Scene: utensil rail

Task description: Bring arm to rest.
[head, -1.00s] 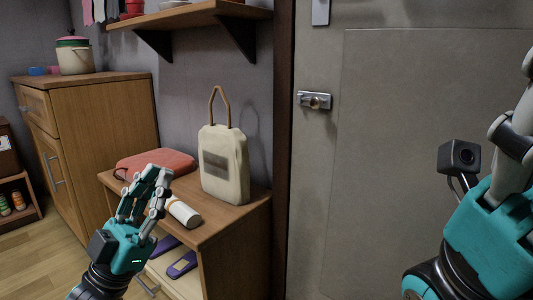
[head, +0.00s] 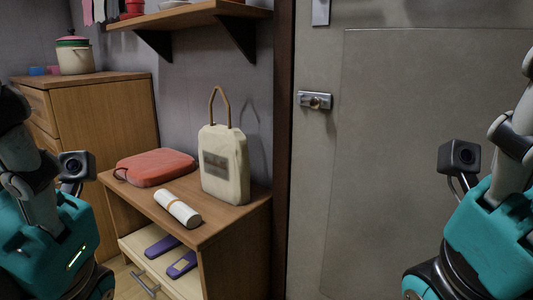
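My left arm's teal wrist part (head: 45,235) is at the lower left edge of the head view, well apart from the wooden cabinet. Its fingers are hidden or out of the picture. My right arm's teal wrist part (head: 490,240) is at the lower right edge, in front of the grey door. Its fingertips are out of view too. I see nothing held by either arm.
The small wooden cabinet (head: 235,235) carries a red case (head: 157,167), a white roll (head: 178,208) and a cream bag-like item (head: 224,165). Its open drawer (head: 150,262) holds purple items. A grey door (head: 420,130) stands at right, a shelf (head: 190,14) above, a taller cabinet (head: 105,115) behind.

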